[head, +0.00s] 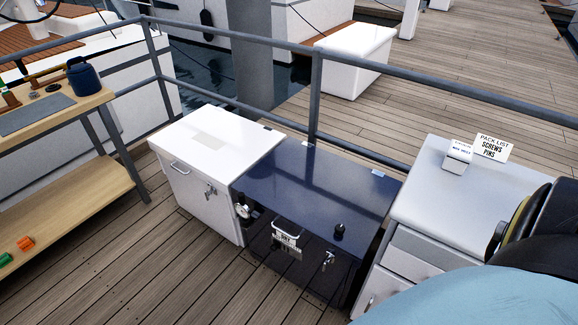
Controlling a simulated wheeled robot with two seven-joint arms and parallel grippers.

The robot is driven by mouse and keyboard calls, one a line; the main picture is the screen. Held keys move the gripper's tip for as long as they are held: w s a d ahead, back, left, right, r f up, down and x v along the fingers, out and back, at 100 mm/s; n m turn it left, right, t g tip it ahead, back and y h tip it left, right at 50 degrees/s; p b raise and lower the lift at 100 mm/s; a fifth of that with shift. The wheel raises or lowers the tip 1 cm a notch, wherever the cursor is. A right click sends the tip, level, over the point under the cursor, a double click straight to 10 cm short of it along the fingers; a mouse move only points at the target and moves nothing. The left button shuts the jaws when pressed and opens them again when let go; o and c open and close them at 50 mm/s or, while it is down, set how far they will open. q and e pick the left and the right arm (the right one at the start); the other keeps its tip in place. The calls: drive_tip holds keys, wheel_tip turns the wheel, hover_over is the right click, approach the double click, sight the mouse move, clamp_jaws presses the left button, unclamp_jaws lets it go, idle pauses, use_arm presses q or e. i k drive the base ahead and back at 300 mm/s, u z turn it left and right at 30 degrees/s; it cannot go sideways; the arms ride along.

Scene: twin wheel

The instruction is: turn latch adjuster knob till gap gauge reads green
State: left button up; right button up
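A dark blue chest (312,180) stands on the deck between a white cabinet and a grey one. A small black knob (339,231) stands upright on its top near the front right; I cannot tell if it is the latch adjuster. A small round white dial (243,211) sits at its front left corner; it may be the gap gauge, but its reading is too small to make out. A silver latch (328,261) hangs on the chest's front, right of a pale handle (286,238). Neither of my grippers is in view.
The white cabinet (219,139) is at left, the grey cabinet (430,190) at right with a pack list sign (493,147). A wooden workbench (60,120) stands far left. A metal railing (317,95) runs behind. The deck in front is clear.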

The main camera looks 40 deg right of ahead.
sight(340, 229)
drive_tip(key=z, duration=0.3)
drive_tip(key=i, duration=1.25)
drive_tip(key=z, duration=0.85)
